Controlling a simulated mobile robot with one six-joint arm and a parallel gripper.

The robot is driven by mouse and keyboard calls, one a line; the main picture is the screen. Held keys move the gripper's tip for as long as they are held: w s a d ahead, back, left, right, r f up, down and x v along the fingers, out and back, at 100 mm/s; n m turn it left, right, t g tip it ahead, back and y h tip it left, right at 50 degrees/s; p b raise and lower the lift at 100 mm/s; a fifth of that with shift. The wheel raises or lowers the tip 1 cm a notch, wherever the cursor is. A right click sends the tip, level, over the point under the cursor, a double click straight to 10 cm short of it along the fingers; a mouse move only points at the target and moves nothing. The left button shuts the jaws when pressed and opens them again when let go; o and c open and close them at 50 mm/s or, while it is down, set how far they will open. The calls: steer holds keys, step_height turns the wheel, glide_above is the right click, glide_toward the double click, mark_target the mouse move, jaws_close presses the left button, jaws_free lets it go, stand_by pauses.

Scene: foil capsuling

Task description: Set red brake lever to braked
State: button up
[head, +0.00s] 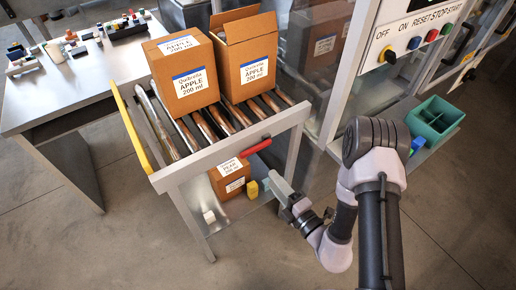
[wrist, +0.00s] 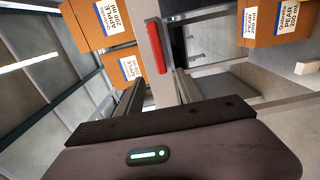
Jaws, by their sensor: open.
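The red brake lever (head: 257,147) is on the front rail of the roller cart (head: 228,149), near its right end. It lies slightly tilted along the rail, its right end higher in the head view. In the wrist view the red lever (wrist: 158,48) shows beyond the gap between my fingers. My gripper (head: 273,184) is below and a little right of the lever in the head view. In the wrist view the dark fingers of my gripper (wrist: 160,92) stand apart with nothing between them. Whether a fingertip touches the lever cannot be told.
Two apple boxes (head: 186,80) (head: 250,62) stand on the rollers. A pear box (head: 229,178) and a yellow block (head: 252,189) sit on the lower shelf. A control panel (head: 412,38) and a green bin (head: 434,119) are right. Open floor lies in front.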

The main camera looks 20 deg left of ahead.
mark_target(252, 153)
steer(key=b+x, duration=0.1)
steer(key=x, duration=1.1)
steer(key=shift+w+a, duration=0.2)
steer(key=shift+w, duration=0.1)
jaws_close()
stand_by(0.6)
